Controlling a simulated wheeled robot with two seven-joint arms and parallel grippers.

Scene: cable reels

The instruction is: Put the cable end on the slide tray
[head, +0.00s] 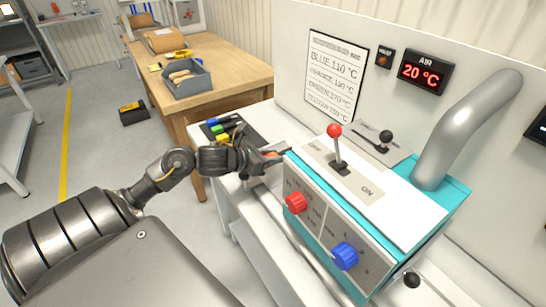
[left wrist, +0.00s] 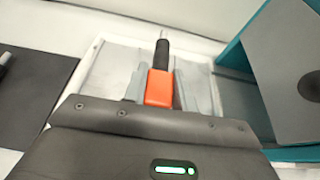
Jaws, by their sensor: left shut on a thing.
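My left gripper (head: 266,160) is beside the left end of the teal and white machine (head: 375,200). In the left wrist view its fingers (left wrist: 160,90) are shut on the orange part of the cable end (left wrist: 159,88). A black sleeve and thin metal tip point away from the gripper. The orange also shows in the head view (head: 272,154). Under the cable end lies a pale grey tray (left wrist: 108,68) with a light rim, apparently the slide tray. I cannot tell whether the cable end touches it. My right gripper is not in view.
The machine carries a red-knobbed lever (head: 335,133), a red knob (head: 296,203), a blue knob (head: 345,255) and a thick grey pipe (head: 460,135). A dark mat (head: 238,128) with coloured pieces lies behind the gripper. A wooden table (head: 226,62) holds a grey bin (head: 186,82).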

